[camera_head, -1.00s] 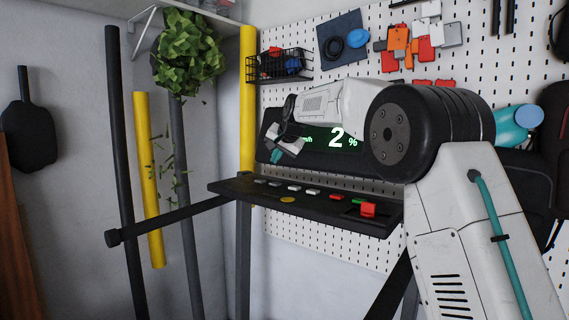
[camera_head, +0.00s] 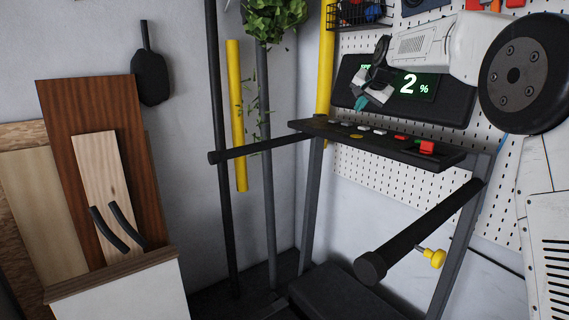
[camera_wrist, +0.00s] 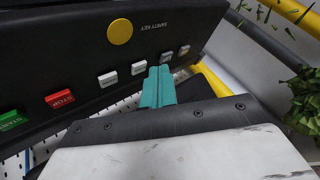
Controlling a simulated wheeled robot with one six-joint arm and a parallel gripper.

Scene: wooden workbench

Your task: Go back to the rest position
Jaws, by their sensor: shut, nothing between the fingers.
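My gripper (camera_head: 362,101) is in front of the treadmill's display panel (camera_head: 455,98), above the left part of the console shelf. In the wrist view its teal fingertips (camera_wrist: 158,88) are together with nothing between them. Beyond them in that view lies the black console (camera_wrist: 60,55) with a yellow round safety key spot (camera_wrist: 120,31), white buttons (camera_wrist: 108,79), a red STOP button (camera_wrist: 60,98) and a green button (camera_wrist: 11,120). I cannot tell whether the fingertips touch the console. The display reads 2 %.
Treadmill handrails (camera_head: 420,232) reach out on both sides of the console. A yellow knob (camera_head: 434,258) sits low at the right. Wooden boards (camera_head: 100,150) lean at the left wall. A yellow pole (camera_head: 236,115) and a leafy plant (camera_head: 275,18) stand behind. A pegboard (camera_head: 360,160) backs the treadmill.

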